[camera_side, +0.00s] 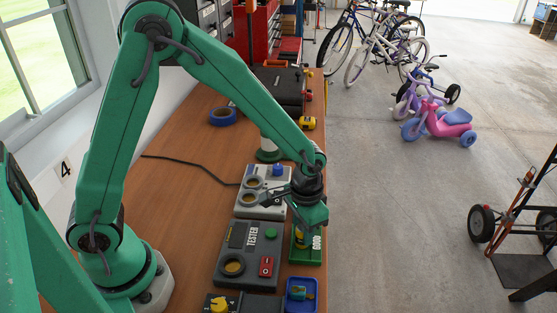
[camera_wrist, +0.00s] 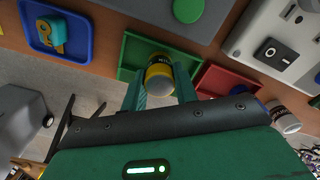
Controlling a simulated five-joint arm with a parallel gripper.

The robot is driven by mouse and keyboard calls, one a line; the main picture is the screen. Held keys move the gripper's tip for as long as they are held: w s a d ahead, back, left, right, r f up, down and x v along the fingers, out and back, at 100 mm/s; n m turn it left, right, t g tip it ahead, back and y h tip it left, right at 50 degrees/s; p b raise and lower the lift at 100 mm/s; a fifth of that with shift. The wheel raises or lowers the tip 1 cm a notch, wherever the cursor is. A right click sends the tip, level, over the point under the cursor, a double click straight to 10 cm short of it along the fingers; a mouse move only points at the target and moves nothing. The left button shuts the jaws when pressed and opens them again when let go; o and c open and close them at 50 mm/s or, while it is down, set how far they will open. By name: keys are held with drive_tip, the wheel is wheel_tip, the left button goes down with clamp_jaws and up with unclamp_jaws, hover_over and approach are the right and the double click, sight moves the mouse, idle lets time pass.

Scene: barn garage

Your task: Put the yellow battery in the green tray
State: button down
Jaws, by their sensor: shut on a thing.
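The yellow battery (camera_wrist: 159,76), yellow with a dark band, is between the two fingers of my gripper (camera_wrist: 161,88) in the wrist view. My gripper is shut on it. In the side view my gripper (camera_side: 305,222) hangs over the green tray (camera_side: 307,258), which is marked GOOD. The battery (camera_side: 300,238) shows there only in part below the jaws, roughly upright. The green tray (camera_wrist: 136,46) lies behind the battery in the wrist view. I cannot tell whether the battery touches the tray floor.
A grey tester (camera_side: 247,256) stands left of the green tray. A blue tray (camera_side: 291,304) holding a small yellow and teal thing is at the front. A red tray (camera_wrist: 229,80) lies beside the green one. A light grey device (camera_side: 262,205) is behind the tester. The bench's right edge is close.

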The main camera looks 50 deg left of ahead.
drive_tip(key=shift+f, duration=0.15)
drive_tip(key=c, duration=1.1)
unclamp_jaws()
wheel_tip(320, 180, up, 12)
drive_tip(key=shift+r, duration=0.2)
